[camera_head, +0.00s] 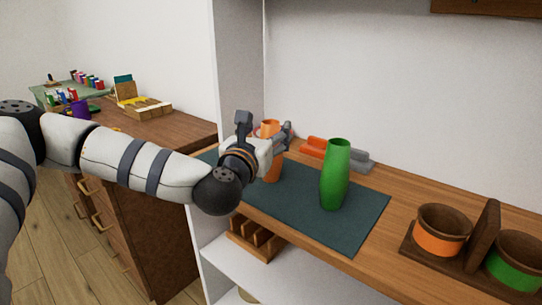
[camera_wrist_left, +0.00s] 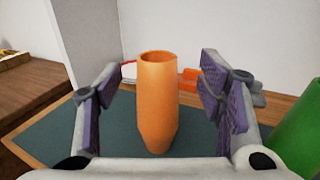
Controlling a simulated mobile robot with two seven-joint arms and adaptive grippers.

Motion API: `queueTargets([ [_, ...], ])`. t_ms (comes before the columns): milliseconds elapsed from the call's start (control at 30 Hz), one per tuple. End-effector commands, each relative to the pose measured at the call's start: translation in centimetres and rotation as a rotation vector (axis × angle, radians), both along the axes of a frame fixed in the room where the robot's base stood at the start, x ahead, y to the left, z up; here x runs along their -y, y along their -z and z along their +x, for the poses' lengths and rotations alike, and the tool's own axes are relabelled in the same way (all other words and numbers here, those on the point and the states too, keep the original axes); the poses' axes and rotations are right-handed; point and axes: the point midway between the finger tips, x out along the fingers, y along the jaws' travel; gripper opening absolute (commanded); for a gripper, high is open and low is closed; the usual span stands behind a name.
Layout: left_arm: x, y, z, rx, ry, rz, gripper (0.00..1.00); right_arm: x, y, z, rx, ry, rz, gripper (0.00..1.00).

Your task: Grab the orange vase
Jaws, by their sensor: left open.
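The orange vase (camera_wrist_left: 157,100) stands upright on a dark teal mat (camera_wrist_left: 50,140). In the left wrist view it is between the two open fingers of my left gripper (camera_wrist_left: 168,95), with a visible gap on each side. In the head view the orange vase (camera_head: 272,172) is partly hidden behind my left gripper (camera_head: 279,140), with its rim and lower body showing. I cannot tell from these views how deep it sits between the fingers. My right gripper is not in view.
A green vase (camera_head: 335,174) stands on the mat to the right; it also shows in the wrist view (camera_wrist_left: 300,138). Orange and grey pieces (camera_head: 318,147) lie behind. A wooden holder with orange (camera_head: 440,240) and green (camera_head: 514,270) pots is at right. A white panel (camera_head: 240,75) rises at left.

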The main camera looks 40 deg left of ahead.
Motion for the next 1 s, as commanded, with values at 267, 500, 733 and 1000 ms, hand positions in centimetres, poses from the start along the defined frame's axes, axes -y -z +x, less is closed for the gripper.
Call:
queueTargets([
  [267,-1.7,-0.1,4.3,-0.001,0.001,0.003,0.62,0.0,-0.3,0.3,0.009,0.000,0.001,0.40],
  [500,-1.8,-0.1,4.6,-0.003,0.002,0.001,0.62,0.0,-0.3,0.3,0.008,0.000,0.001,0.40],
  [733,-1.8,-0.1,4.6,-0.003,0.002,0.001,0.10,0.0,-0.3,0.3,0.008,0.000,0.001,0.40],
  [1000,-1.8,-0.1,4.6,-0.001,0.002,0.002,0.00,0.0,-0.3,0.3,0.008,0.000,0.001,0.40],
])
